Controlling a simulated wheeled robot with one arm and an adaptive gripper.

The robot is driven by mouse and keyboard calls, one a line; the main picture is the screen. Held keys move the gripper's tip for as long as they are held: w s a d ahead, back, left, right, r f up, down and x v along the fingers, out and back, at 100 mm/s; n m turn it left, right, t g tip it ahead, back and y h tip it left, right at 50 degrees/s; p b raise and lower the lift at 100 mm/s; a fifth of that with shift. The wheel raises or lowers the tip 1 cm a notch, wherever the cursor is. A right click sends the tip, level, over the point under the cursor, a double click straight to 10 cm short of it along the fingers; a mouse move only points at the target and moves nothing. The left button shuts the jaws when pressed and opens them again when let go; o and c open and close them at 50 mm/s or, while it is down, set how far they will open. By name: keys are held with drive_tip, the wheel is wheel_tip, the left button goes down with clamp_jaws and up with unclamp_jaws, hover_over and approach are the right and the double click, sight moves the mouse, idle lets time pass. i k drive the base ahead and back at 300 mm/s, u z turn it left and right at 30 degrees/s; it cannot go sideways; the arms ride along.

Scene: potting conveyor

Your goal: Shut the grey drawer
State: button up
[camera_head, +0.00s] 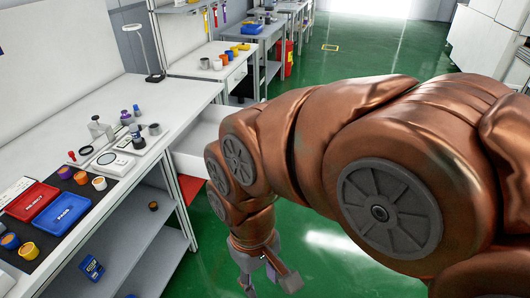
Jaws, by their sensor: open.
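A pale grey drawer (194,140) stands pulled out from the right end of the near workbench. I see part of its inside and its near wall; my arm hides its right part, and its front and handle do not show. My gripper (267,283) points down over the green floor at the bottom of the view. It is open, with nothing seen between its fingers. It is nearer to me than the drawer, to the right of the bench, and apart from the drawer.
The near workbench (184,92) carries a red tray (32,201), a blue tray (62,214), several small pots and inspection tools. A lower shelf (128,243) is beneath it. A red patch (190,188) lies below the drawer. Green floor (350,60) is open beyond my arm.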

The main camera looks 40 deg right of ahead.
sight(187, 150)
drive_tip(key=z, duration=1.1)
drive_tip(key=i, duration=1.25)
drive_tip(key=u, duration=0.25)
drive_tip(key=k, duration=0.35)
drive_tip(key=u, duration=0.5)
drive_tip(key=i, duration=1)
drive_tip(key=z, duration=0.15)
